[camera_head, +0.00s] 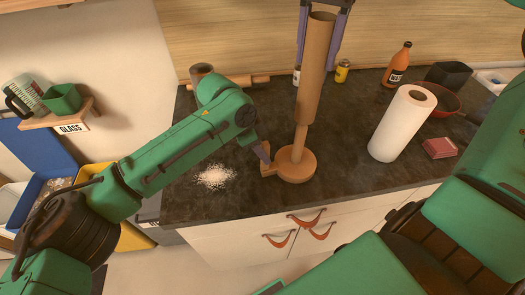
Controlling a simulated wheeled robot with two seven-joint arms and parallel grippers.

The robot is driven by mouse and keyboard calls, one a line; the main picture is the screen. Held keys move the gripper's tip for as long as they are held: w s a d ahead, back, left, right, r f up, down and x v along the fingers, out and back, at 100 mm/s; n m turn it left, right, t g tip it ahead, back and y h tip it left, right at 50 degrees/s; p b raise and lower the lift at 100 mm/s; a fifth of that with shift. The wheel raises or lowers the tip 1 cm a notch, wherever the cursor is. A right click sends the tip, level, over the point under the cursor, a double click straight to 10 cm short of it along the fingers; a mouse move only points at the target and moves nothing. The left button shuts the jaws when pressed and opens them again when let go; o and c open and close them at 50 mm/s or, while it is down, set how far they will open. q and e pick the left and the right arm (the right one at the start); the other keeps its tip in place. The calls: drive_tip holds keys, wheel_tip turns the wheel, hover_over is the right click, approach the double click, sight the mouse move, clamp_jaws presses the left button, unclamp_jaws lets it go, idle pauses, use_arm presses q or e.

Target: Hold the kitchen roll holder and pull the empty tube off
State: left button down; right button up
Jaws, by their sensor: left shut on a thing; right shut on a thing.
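The kitchen roll holder (296,165) is a round wooden base with an upright post, standing on the dark counter. The brown cardboard tube (316,75) is raised on the post, with bare post showing between its lower end and the base. How far the post reaches inside the tube is hidden. My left gripper (266,162) is shut on the holder at the left side of its base. My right gripper (321,45) comes down from the top edge, its fingers on either side of the tube's upper part, shut on it.
A full white kitchen roll (402,123) stands to the right, near a red packet (439,148) and a red bowl (446,98). An orange bottle (397,65) and a small yellow jar (342,71) stand behind.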

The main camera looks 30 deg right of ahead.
use_arm(q)
drive_tip(key=c, duration=0.6)
unclamp_jaws()
